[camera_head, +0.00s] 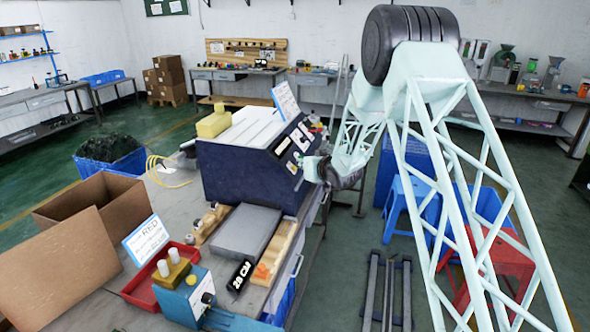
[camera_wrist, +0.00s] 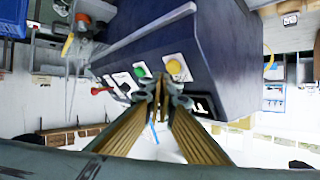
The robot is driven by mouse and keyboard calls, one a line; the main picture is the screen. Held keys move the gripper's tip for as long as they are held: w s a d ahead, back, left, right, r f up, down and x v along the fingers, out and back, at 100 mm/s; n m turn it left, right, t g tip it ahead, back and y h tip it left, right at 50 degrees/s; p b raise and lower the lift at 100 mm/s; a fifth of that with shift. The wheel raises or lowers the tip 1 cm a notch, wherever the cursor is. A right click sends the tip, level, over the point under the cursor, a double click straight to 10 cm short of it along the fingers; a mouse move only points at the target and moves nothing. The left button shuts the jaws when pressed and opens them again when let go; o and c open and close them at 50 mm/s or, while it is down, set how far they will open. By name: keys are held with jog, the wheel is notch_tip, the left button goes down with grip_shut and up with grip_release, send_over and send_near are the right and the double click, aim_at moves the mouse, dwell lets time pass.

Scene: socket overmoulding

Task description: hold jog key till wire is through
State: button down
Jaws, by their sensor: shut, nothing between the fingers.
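The dark blue machine (camera_head: 245,175) stands on the bench, its sloped control panel (camera_head: 290,143) facing my arm. In the wrist view the panel carries a green button (camera_wrist: 141,70), a yellow button (camera_wrist: 174,66) and a red lever or knob (camera_wrist: 101,90). My gripper (camera_wrist: 163,88) is shut and empty, its tips at the panel close to the green and yellow buttons. I cannot tell whether they touch or press a key, and the jog key's label is not readable. A yellow wire (camera_head: 165,168) curls at the machine's left side; its far end is hidden.
A grey plate (camera_head: 245,232), a red tray (camera_head: 150,290), a blue box with a knob (camera_head: 192,297) and an open carton (camera_head: 95,210) crowd the front bench. Blue stools (camera_head: 408,205) and a red stool (camera_head: 490,265) stand right of the bench.

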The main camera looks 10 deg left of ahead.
jog(key=shift+a+f, duration=0.1)
jog(key=shift+f, duration=0.05)
jog(key=shift+a+f+b, duration=0.15)
jog(key=shift+a+b, duration=0.05)
jog(key=shift+b, duration=0.2)
jog(key=shift+w+a+f+b, duration=0.1)
jog(key=shift+a+f+b, duration=0.2)
jog(key=shift+b, duration=0.05)
dwell(1.9)
jog(key=shift+d+r, duration=0.15)
dwell(0.7)
jog(key=shift+d+r, duration=0.4)
jog(key=shift+d, duration=0.05)
jog(key=shift+d+r, duration=0.15)
dwell(0.3)
jog(key=shift+s+d+r+p, duration=0.25)
jog(key=shift+d+r+p, duration=0.15)
jog(key=shift+d+r, duration=0.45)
jog(key=shift+s+d+r+p, duration=0.2)
jog(key=shift+d+r+p, duration=0.2)
jog(key=shift+d+r, duration=0.4)
jog(key=shift+d, duration=0.1)
